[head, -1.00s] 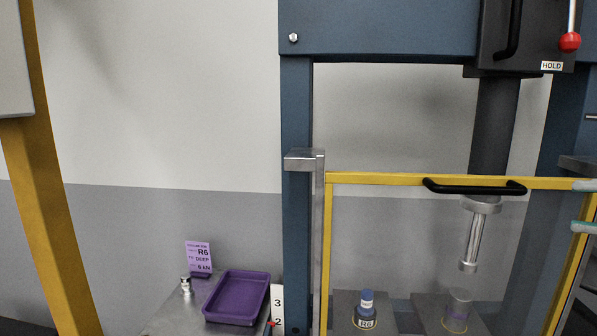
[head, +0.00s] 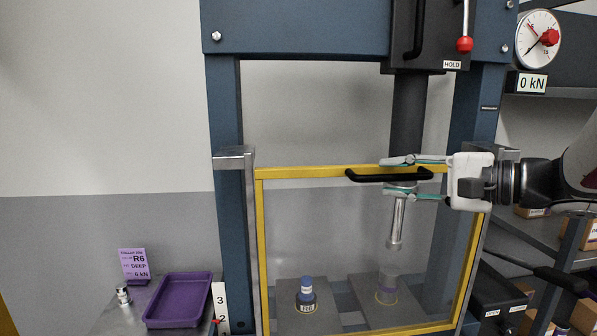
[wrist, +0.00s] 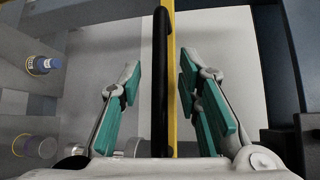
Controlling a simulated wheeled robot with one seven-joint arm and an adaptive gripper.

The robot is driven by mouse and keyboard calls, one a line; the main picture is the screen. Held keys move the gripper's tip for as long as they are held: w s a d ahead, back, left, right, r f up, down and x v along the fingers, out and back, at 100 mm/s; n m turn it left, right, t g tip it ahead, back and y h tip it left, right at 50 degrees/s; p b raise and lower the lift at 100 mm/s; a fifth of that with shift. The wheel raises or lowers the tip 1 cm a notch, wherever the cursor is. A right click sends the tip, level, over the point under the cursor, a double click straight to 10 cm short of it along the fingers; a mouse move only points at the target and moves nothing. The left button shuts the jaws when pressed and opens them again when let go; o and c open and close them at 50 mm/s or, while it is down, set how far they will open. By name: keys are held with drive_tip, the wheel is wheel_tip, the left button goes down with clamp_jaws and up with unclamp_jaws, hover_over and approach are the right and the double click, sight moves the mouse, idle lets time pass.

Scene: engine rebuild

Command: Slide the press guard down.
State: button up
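The press guard is a clear panel in a yellow frame (head: 262,250) across the front of the blue press. Its black bar handle (head: 362,178) runs along the top rail. My gripper (head: 390,178) comes in from the right, open, with one finger above the handle's right part and one below it. In the wrist view, the handle (wrist: 160,75) lies between the spread green-padded fingers, with visible gaps on both sides. It does not look gripped. The yellow top rail (wrist: 171,70) runs beside it. The guard's lower edge shows near the bottom of the head view.
A purple tray (head: 178,300) and a purple R6 card (head: 133,264) sit at lower left. The gauge (head: 538,38) and red-knobbed lever (head: 465,44) are above right.

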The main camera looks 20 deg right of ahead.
drive_tip(key=shift+w+a, duration=0.15)
drive_tip(key=shift+w, duration=0.1)
clamp_jaws()
drive_tip(key=shift+f, duration=0.15)
